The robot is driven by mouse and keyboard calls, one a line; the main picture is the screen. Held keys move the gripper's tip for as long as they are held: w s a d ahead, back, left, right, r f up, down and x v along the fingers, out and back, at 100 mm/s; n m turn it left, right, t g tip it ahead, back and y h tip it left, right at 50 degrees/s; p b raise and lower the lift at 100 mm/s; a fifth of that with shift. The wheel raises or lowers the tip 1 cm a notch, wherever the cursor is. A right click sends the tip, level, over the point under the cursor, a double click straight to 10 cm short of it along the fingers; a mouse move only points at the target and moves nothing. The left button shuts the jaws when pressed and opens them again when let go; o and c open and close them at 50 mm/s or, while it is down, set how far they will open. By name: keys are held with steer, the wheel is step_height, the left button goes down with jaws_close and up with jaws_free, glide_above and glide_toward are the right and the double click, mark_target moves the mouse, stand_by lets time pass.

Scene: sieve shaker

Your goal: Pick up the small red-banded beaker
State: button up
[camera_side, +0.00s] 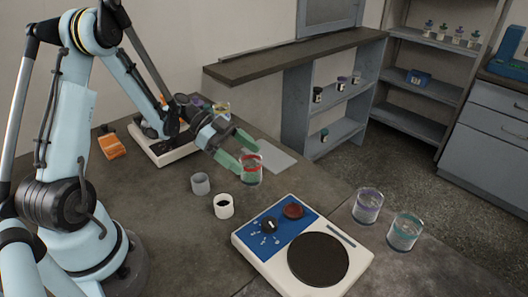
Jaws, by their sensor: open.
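The red-banded beaker (251,176) is a small clear glass with a red band near its top. It stands upright on the dark table in the middle of the picture. My gripper (242,152) has green fingers and comes in from the upper left. The fingers are spread apart at the beaker's height in the picture, one at its upper edge and one at its left side. The beaker overlaps the fingertips, so I cannot tell whether they touch it.
A white and blue shaker device (303,245) with a dark round plate sits in front. A grey cup (200,184) and a white cup (223,206) stand left of the beaker. A purple-banded beaker (368,205) and a teal-banded beaker (404,231) stand at right.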

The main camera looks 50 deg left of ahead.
mark_target(259, 170)
steer(key=shift+s+f+x, duration=0.1)
steer(key=shift+x, duration=1.25)
steer(key=shift+s+f+x, duration=0.1)
steer(key=shift+f+x, duration=0.05)
steer(key=shift+x, duration=1.2)
steer(key=c, duration=1.1)
steer(key=shift+r, duration=0.15)
steer(key=shift+r, duration=1.25)
steer(key=shift+s+d+r, duration=0.15)
steer(key=shift+s+r, duration=0.05)
steer(key=shift+r, duration=0.6)
steer(key=shift+s+d+r, duration=0.9)
steer(key=shift+d+r, duration=0.7)
steer(key=shift+r, duration=0.35)
steer(key=shift+s+d+r, duration=0.9)
steer(key=shift+d+r, duration=0.7)
steer(key=shift+r, duration=0.35)
steer(key=shift+s+d+r, duration=0.95)
steer(key=shift+d+r, duration=0.7)
steer(key=shift+r, duration=0.3)
